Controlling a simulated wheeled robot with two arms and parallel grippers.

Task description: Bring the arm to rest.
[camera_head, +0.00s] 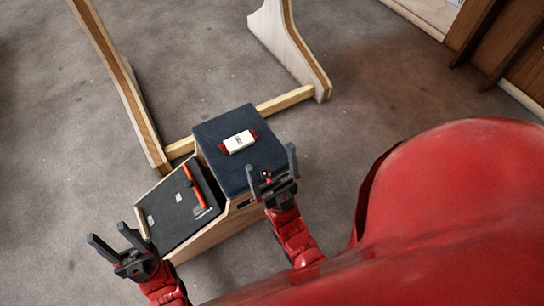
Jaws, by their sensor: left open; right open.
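My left gripper (112,244) is at the lower left, beside the near left corner of a wooden box. Its dark fingers are apart and nothing is between them. My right gripper (271,164) is over the near right edge of the box's raised dark blue padded top, also open and empty. A white item with red ends (238,142) lies on the padded top (210,131), apart from both grippers.
The box's lower dark panel (164,217) holds an orange-red bar-shaped item (195,186). A wooden frame with a crossbar (286,101) stands behind. Wooden furniture (505,35) is at the upper right. Grey floor (195,60) is clear between the frame's legs.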

